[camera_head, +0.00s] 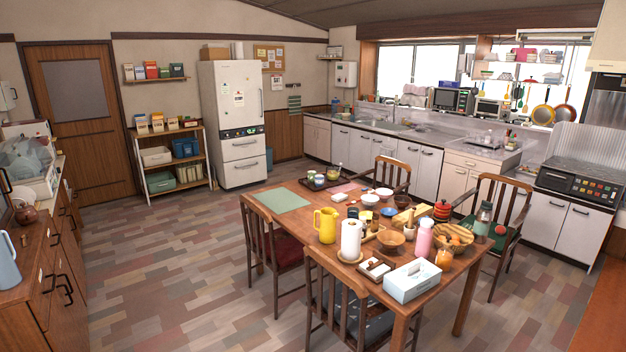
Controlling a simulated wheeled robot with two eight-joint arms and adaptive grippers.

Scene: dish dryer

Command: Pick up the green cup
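I cannot single out a green cup with certainty. A clear-domed dish dryer (24,160) stands on the left sideboard. Pale greenish shapes show in or beside it, too small and unclear to name. Neither of my grippers shows in this view.
The wooden dining table (295,220) is crowded with a yellow pitcher (327,225), a paper roll (351,240), bowls and a tissue box (412,281). Chairs surround it. The left sideboard (35,275) holds a blue pitcher (8,262). Open floor (160,260) lies between them.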

